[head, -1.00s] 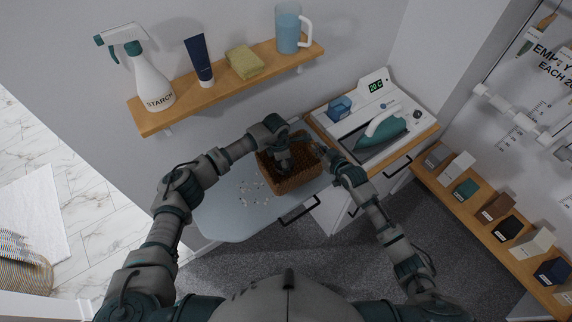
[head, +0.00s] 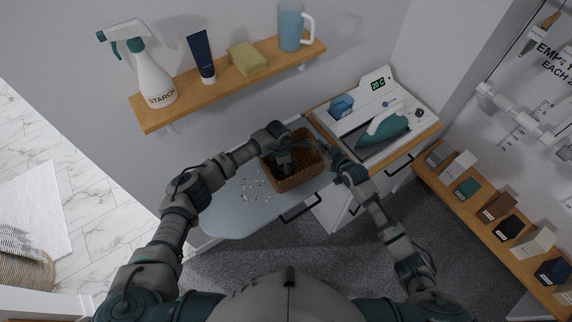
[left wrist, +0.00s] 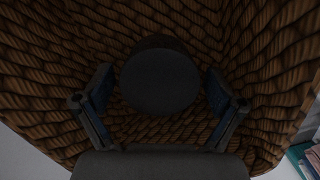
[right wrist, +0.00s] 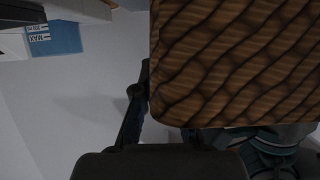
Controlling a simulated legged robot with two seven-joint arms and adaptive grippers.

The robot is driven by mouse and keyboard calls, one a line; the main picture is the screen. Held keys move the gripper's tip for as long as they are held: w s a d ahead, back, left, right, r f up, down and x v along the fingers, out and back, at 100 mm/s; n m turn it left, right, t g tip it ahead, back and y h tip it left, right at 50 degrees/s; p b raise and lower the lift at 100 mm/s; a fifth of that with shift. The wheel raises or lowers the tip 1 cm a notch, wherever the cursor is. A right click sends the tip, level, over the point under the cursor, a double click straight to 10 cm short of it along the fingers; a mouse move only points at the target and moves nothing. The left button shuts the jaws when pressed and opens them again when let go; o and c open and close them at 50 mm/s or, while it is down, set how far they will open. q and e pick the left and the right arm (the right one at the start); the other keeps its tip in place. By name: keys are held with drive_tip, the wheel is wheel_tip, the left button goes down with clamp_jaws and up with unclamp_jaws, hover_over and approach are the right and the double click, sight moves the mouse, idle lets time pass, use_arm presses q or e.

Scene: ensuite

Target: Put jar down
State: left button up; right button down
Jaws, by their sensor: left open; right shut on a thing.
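A dark jar with a round top (left wrist: 160,82) stands inside a brown woven basket (head: 296,180). My left gripper (head: 283,160) reaches down into the basket from above. In the left wrist view its two fingers are apart, one on each side of the jar, with gaps showing. The jar's lower part is hidden under its top. My right gripper (head: 328,150) is shut on the basket's right side wall. In the right wrist view the basket wall (right wrist: 235,60) fills the upper right and hides one finger.
The basket is over the right part of a pale ironing board (head: 225,215) with small scattered bits. An iron (head: 382,130) stands on the cabinet to the right. A shelf (head: 225,83) above holds a starch bottle, a tube, a sponge and a jug.

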drive_tip(key=shift+f, duration=0.1)
use_arm(q)
wheel_tip(320, 180, up, 12)
drive_tip(key=a, duration=0.1)
drive_tip(key=shift+s+a, duration=0.2)
idle(0.3)
use_arm(e)
drive_tip(key=c, duration=1.2)
unclamp_jaws()
